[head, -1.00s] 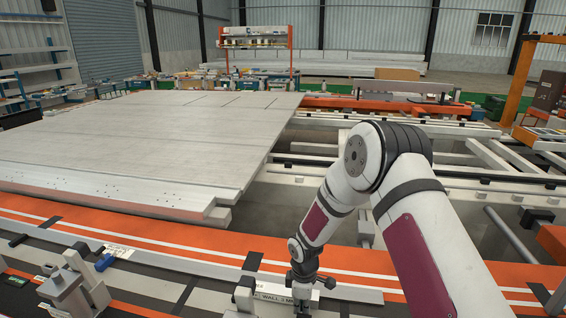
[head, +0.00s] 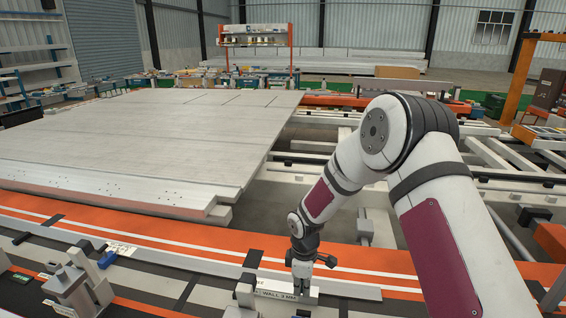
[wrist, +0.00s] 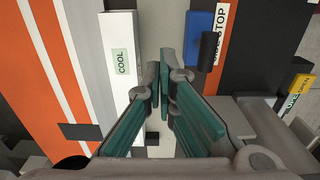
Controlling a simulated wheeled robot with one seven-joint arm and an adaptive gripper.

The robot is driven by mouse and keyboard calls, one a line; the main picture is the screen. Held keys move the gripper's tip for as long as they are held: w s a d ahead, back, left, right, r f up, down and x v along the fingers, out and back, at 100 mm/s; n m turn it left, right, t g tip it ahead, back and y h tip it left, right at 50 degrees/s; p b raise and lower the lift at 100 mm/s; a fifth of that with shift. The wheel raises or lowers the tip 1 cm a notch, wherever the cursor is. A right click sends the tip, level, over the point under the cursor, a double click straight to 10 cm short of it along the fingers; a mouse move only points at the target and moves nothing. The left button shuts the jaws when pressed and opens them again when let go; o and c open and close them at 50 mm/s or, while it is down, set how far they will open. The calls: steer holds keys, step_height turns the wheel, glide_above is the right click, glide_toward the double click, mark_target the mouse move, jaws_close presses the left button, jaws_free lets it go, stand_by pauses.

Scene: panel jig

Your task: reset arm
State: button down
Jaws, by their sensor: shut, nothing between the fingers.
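My gripper (wrist: 160,80) is shut and empty in the wrist view, its green-padded fingers meeting at the tips. In the head view my gripper (head: 302,284) points down over the near edge of the jig, by a light block with a label reading in part "WALL" (head: 272,295). Whether the fingers touch that block cannot be told. My arm is bent, with its elbow raised at the centre right.
Wide pale panels (head: 130,140) cover the jig's left and middle. An orange strip (head: 180,243) runs along the near edge. A metal clamp fixture (head: 78,285) stands at lower left. The wrist view shows a blue block (wrist: 197,38) beside a "SIDE STOP" label (wrist: 219,35).

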steer(key=shift+r, duration=0.65)
steer(key=s+d+r+m+t, duration=0.1)
steer(key=s+d+r+m, duration=0.15)
steer(key=r, duration=0.55)
steer(key=s+d+r+m+t, duration=0.1)
steer(key=s+d+r+m, duration=0.15)
steer(key=r, duration=0.65)
steer(key=s+d+r+m, duration=0.2)
steer(key=d+r, duration=0.2)
steer(key=r, duration=0.4)
steer(key=s+d+r+m+t, duration=0.1)
steer(key=s+r+m, duration=0.3)
steer(key=s, duration=0.7)
steer(key=s+d+r+m+t, duration=0.2)
steer(key=s+r, duration=0.5)
steer(key=s, duration=0.4)
steer(key=d+m, duration=0.1)
steer(key=m, duration=0.1)
steer(key=shift+s+d+r+m+t, duration=0.15)
steer(key=shift+d+r+m+t, duration=0.15)
steer(key=shift+d+r+m, duration=0.1)
